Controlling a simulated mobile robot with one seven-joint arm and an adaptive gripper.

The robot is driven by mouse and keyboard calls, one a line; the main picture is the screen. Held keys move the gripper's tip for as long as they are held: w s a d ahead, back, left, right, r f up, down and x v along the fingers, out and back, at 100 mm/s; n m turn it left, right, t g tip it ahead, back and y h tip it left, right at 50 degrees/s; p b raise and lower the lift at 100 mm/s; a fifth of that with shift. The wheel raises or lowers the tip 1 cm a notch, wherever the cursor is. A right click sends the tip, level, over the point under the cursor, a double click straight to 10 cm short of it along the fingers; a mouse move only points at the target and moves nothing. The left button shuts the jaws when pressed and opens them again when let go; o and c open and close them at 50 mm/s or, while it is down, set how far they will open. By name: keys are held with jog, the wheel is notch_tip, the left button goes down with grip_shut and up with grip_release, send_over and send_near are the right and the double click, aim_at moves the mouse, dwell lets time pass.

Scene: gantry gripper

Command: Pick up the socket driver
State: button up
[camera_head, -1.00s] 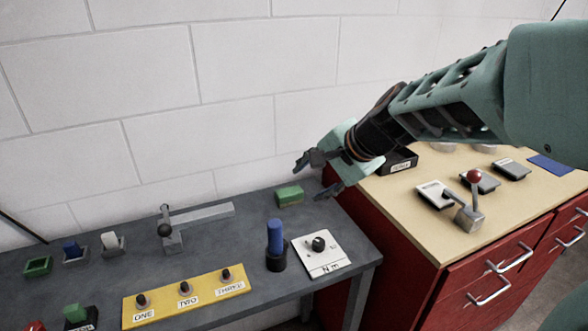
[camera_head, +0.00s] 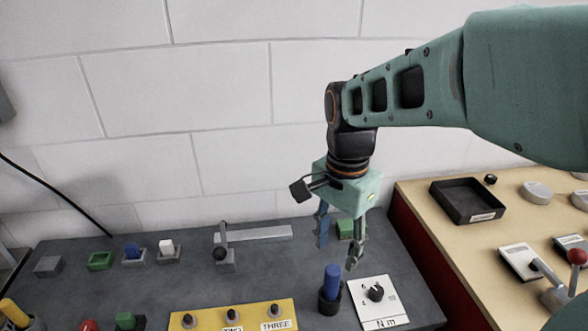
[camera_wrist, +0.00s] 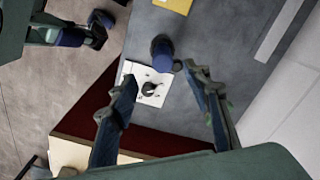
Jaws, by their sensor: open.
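The socket driver appears to be the upright blue-handled tool (camera_head: 332,279) standing in a dark round holder (camera_head: 329,303) on the grey table. It also shows in the wrist view (camera_wrist: 162,48), beyond my fingertips. My gripper (camera_head: 338,257) points down with its fingers spread and nothing between them. In the head view it is above and behind the blue handle, apart from it. The driver's lower end is hidden in the holder.
The white dial plate marked Nm (camera_head: 378,304) lies right of the holder. A yellow panel (camera_head: 240,318) with knobs is left of it. A green block (camera_head: 345,229) is behind my fingers. A grey lever (camera_head: 255,234) stands further left. A wooden-topped cabinet (camera_head: 440,230) adjoins on the right.

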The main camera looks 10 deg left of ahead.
aim_at(333, 269)
jog(key=f, duration=0.3)
jog(key=shift+s+f, duration=0.2)
jog(key=shift+f, duration=0.2)
jog(key=shift+w+a+f, duration=0.1)
jog(key=shift+w+f, duration=0.05)
jog(key=shift+f, duration=1.45)
jog(key=shift+w+f, duration=0.15)
jog(key=shift+f, duration=1.4)
jog(key=shift+c, duration=0.2)
grip_shut()
